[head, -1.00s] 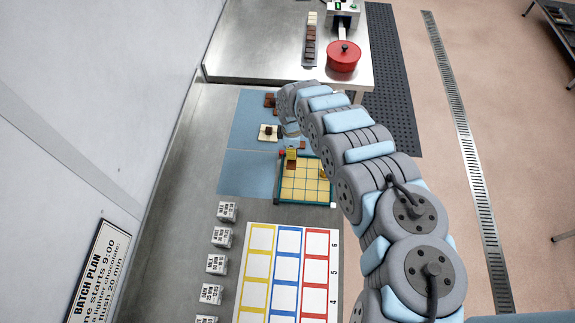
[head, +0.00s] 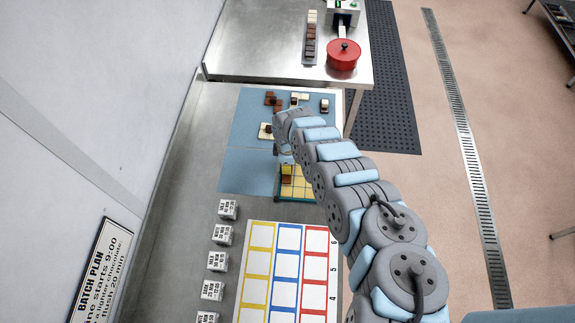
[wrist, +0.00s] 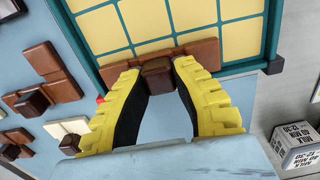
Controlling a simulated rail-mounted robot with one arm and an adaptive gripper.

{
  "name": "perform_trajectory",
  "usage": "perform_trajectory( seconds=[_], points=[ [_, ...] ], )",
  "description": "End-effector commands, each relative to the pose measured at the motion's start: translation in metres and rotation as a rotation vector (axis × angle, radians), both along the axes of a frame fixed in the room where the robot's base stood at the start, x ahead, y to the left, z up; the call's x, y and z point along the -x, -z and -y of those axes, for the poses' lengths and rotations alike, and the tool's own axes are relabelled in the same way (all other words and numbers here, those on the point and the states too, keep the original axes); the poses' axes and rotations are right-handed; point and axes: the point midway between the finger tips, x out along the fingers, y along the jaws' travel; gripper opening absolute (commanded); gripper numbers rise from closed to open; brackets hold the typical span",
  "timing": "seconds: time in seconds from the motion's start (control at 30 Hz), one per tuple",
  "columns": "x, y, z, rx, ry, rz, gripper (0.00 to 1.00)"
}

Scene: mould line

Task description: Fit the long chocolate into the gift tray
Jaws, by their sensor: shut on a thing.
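The long chocolate (wrist: 204,50) is a brown bar with a darker raised knob. In the wrist view my gripper (wrist: 156,72) has its yellow fingers closed on the knob, with the bar spreading to both sides. The gift tray (wrist: 150,22) has yellow cells and a teal rim. The bar overlaps the tray's near edge in that view; whether it touches the tray I cannot tell. In the head view my arm hides much of the tray (head: 303,189), and a yellow finger (head: 286,170) shows over its left part.
Several other chocolates lie on the blue mat (head: 246,168), including a brown one (wrist: 55,72) left of my gripper and a cream one (wrist: 72,128). A printed block (wrist: 298,146) stands at right. A coloured grid board (head: 287,232) lies on the near side of the tray.

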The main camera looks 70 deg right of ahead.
Motion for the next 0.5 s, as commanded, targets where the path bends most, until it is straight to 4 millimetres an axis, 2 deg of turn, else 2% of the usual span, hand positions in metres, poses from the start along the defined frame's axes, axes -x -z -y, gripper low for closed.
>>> perform_trajectory(
  seconds=[0.43, 0.47, 0.5],
  points=[
    [0.0007, 0.0057, 0.0, 0.0, 0.0, -0.001, 0.0],
    [0.0009, 0.0045, 0.0002, 0.0, 0.0, -0.001, 0.35],
    [0.0009, 0.0043, 0.0002, 0.0, 0.0, -0.001, 0.46]
  ],
)
